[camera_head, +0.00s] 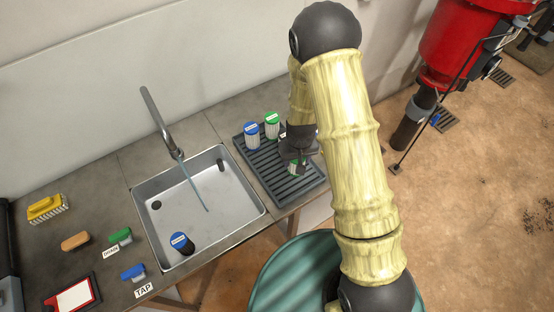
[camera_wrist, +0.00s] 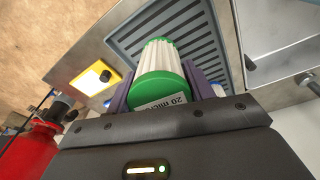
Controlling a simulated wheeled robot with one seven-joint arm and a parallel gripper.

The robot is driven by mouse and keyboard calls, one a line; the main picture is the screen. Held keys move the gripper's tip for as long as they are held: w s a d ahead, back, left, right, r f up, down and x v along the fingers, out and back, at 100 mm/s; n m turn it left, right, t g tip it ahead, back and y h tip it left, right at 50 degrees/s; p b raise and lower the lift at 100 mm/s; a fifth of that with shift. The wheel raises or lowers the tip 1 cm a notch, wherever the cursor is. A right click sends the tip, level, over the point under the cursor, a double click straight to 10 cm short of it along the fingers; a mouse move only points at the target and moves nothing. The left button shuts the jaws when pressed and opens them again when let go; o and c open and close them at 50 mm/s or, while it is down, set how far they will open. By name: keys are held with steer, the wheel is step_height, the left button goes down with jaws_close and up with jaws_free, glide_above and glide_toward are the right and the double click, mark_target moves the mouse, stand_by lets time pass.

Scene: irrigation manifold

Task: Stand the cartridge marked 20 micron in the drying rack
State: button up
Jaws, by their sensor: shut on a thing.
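My gripper (camera_head: 298,152) is over the right part of the grey ridged drying rack (camera_head: 248,160), right of the sink. It is shut on a white pleated cartridge with a green cap, marked 20 micron (camera_wrist: 160,88). In the wrist view the cartridge sits between the jaws with its capped end toward me, and the rack's slats (camera_wrist: 205,45) lie beyond it. In the head view my gripper hides much of it; I cannot tell whether its foot touches the rack. A blue-capped cartridge (camera_head: 252,135) and another green-capped one (camera_head: 271,125) stand at the rack's back.
The steel sink (camera_head: 215,195) holds a dark cartridge with a blue top (camera_head: 182,243). A tap (camera_head: 160,120) stands behind it. On the left counter are a yellow brush (camera_head: 46,207), a green handle (camera_head: 120,236) and a blue handle (camera_head: 133,272). A red machine (camera_head: 455,45) stands at right.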

steer(key=shift+n+g, duration=0.6)
steer(key=shift+g, duration=0.2)
steer(key=a, duration=0.1)
steer(key=s+a+r, duration=0.1)
steer(key=a+r, duration=0.1)
steer(key=shift+s+a+r, duration=0.25)
steer(key=shift+s+a, duration=0.15)
step_height(320, 180, down, 6)
steer(key=shift+s+r+p, duration=0.1)
steer(key=shift+p, duration=0.6)
